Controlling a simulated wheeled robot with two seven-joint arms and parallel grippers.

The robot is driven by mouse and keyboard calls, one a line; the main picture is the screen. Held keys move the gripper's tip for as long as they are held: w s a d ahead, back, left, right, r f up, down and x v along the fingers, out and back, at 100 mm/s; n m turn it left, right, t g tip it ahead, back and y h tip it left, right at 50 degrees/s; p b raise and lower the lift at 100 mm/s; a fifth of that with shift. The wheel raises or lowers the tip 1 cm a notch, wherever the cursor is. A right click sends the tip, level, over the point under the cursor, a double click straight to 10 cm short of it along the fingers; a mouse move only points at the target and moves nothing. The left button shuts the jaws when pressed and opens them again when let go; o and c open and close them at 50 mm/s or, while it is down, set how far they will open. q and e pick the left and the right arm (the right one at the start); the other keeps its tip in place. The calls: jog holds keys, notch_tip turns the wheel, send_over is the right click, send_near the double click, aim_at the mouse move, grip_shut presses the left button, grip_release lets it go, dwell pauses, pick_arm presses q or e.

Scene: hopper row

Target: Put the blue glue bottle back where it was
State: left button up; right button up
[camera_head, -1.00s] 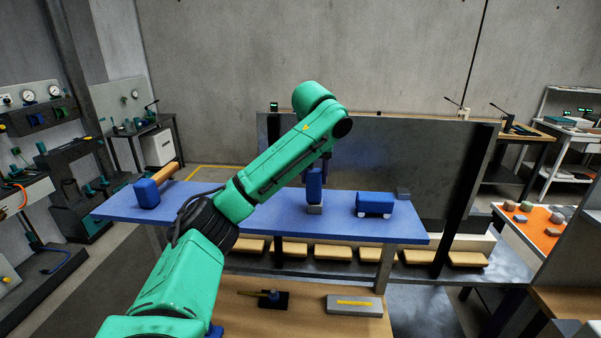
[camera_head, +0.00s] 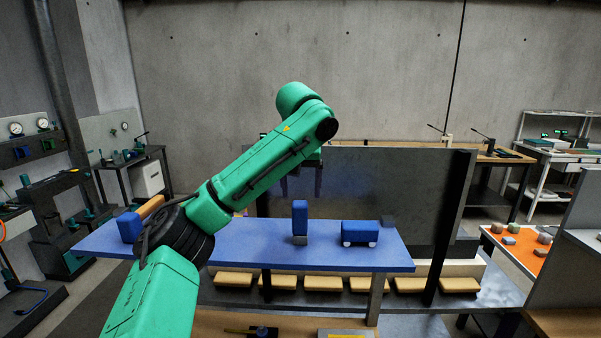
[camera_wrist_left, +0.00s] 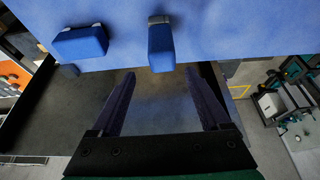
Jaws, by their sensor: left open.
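The blue glue bottle (camera_head: 300,214) stands upright on the blue shelf board (camera_head: 235,238), its grey end (camera_head: 300,240) down on the board. My left gripper (camera_head: 302,194) is open and empty, with its dark fingers pointing down just above and behind the bottle in the head view. In the left wrist view the bottle (camera_wrist_left: 161,50) lies beyond the open fingertips (camera_wrist_left: 160,74), apart from them and roughly in line with the gap. My right gripper is in neither view.
A blue block with white feet (camera_head: 360,232) sits right of the bottle. A blue thing with a wooden bar (camera_head: 131,226) is at the board's left end. A dark upright panel (camera_head: 400,190) stands behind. Several tan blocks (camera_head: 321,283) lie on the lower level.

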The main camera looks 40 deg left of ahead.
pick_arm(q)
jog(key=v, duration=0.5)
jog(key=shift+s+r, duration=0.15)
jog(key=shift+r, duration=0.15)
jog(key=shift+a, duration=0.15)
